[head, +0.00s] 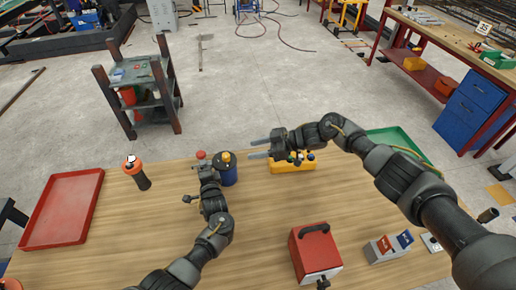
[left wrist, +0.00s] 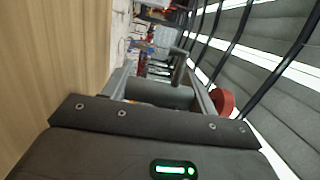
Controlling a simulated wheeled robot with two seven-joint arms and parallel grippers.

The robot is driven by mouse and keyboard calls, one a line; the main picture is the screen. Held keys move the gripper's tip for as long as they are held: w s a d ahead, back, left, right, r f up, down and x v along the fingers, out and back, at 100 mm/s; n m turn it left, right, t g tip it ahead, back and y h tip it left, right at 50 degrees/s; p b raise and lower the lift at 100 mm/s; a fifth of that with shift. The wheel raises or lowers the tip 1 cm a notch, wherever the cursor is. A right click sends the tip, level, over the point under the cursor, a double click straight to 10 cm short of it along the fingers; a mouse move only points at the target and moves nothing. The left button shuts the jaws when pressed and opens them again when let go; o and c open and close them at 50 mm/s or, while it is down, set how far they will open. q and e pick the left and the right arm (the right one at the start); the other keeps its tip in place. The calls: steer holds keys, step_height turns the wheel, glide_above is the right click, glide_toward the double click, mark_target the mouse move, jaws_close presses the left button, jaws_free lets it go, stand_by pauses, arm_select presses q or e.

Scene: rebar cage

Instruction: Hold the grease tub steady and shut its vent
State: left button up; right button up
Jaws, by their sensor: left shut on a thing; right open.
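The grease tub appears to be the blue cylinder (head: 229,176) with a dark top and a yellow cap (head: 226,157), upright on the table. My left gripper (head: 205,168) is at its left side, shut on a part of it. In the left wrist view a dark grey cylindrical piece (left wrist: 160,94) lies between the fingers, with a red knob (left wrist: 222,101) beside them. The red knob also shows in the head view (head: 201,155). My right gripper (head: 259,147) is open and empty, pointing left, just right of the cap. I cannot make out the vent's state.
An orange-and-black bottle (head: 136,173), a red tray (head: 65,207), a red box with a handle (head: 315,255) and a green tray (head: 400,143) are on the table. The front middle of the table is clear.

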arm_select(q)
steer(key=o, duration=1.6)
steer(key=shift+c, duration=0.2)
